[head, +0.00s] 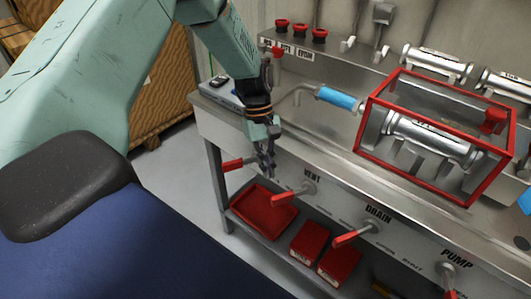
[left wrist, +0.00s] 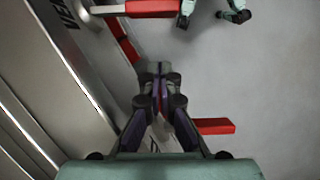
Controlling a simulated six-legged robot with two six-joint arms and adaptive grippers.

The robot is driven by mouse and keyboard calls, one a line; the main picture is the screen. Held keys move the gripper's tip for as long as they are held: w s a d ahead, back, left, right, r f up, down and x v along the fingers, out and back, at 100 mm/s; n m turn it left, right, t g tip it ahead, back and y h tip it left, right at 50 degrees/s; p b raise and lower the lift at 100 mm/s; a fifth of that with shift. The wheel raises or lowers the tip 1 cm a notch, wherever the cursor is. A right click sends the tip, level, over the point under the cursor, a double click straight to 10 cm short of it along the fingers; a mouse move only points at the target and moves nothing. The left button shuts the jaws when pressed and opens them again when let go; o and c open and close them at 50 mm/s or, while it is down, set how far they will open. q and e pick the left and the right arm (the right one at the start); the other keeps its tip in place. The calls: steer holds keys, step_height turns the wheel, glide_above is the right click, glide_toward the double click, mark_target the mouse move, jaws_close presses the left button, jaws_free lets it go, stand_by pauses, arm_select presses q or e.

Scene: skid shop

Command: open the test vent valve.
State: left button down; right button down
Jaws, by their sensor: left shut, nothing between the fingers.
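A red-handled lever (head: 293,192) sticks out from the bench front beside the label VENT (head: 312,174). Its red handle also shows at the top of the left wrist view (left wrist: 152,7). My left gripper (head: 268,168) is shut and empty, pointing down in front of the bench, just left of that lever. A second red handle (head: 238,163) lies to the left of the gripper and shows right of the fingers in the left wrist view (left wrist: 213,126). Its mount is hidden behind the gripper, and I see no label for it.
Levers marked DRAIN (head: 352,236) and PUMP (head: 450,280) are farther right. A red-framed clear box (head: 437,135) and a bent pipe with a blue sleeve (head: 340,98) are on the bench top. A red tray (head: 264,210) sits on the shelf below. Open floor lies left.

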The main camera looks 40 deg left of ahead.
mark_target(289, 196)
arm_select(q)
steer(key=shift+s+d+f, duration=0.2)
steer(key=shift+s+d, duration=0.25)
steer(key=shift+d, duration=0.2)
steer(key=shift+s+d+f, duration=0.25)
steer(key=shift+s+d, duration=0.15)
steer(key=shift+d, duration=0.3)
steer(key=shift+s+d+f, duration=0.2)
steer(key=shift+s+d, duration=0.25)
steer(key=shift+d, duration=0.2)
steer(key=shift+w, duration=0.1)
